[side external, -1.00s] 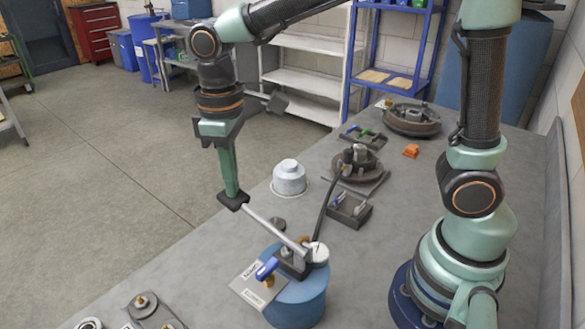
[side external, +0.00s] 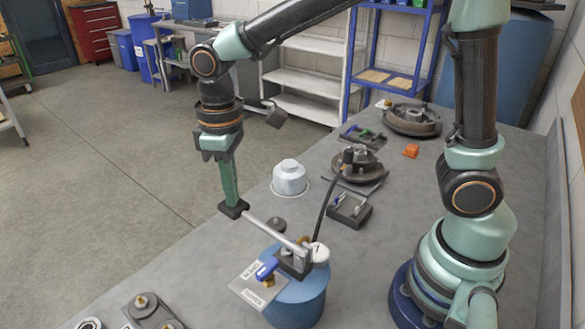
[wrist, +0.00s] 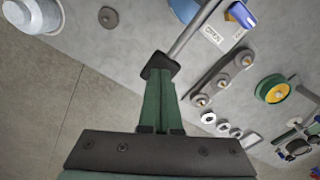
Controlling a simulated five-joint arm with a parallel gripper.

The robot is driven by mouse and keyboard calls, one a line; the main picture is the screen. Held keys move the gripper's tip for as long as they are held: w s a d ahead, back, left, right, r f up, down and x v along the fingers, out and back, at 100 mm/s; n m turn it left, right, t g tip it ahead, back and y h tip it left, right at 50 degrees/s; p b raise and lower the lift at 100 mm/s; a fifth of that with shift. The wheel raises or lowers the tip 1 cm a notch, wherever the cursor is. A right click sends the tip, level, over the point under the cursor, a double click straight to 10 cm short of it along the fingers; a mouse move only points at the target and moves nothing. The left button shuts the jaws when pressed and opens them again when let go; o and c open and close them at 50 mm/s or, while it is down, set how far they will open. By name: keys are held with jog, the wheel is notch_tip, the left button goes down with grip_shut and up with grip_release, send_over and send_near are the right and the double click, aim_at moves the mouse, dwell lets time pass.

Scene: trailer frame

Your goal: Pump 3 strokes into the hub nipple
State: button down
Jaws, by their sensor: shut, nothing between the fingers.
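The blue grease pump (side external: 297,302) stands on the bench with a grey metal lever (side external: 275,231) sloping up left to a black end block (side external: 234,209). My gripper (side external: 232,200) is shut and empty, pointing down with its green fingertips at that block. In the wrist view my gripper (wrist: 160,80) reaches the black block (wrist: 160,65), seemingly touching it. A blue valve handle (side external: 266,268) sits over a plate (side external: 250,284) with labels. A white gauge (side external: 320,253) is on the pump; its reading is too small. A black hose (side external: 326,201) runs to the hub (side external: 358,167); the nipple is hidden at its end.
A silver cap (side external: 289,178) stands behind the lever, and a small tray (side external: 349,210) lies right of the hose. Another hub drum (side external: 412,119) and an orange piece (side external: 411,151) are farther back. Ringed parts (wrist: 223,82) lie near the bench edge.

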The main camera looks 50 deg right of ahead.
jog(key=shift+f, duration=1.5)
jog(key=shift+s+r, duration=0.2)
jog(key=shift+r, duration=0.95)
jog(key=shift+s+r, duration=0.25)
jog(key=shift+r, duration=0.85)
jog(key=shift+s+r, duration=0.2)
jog(key=shift+r, duration=0.95)
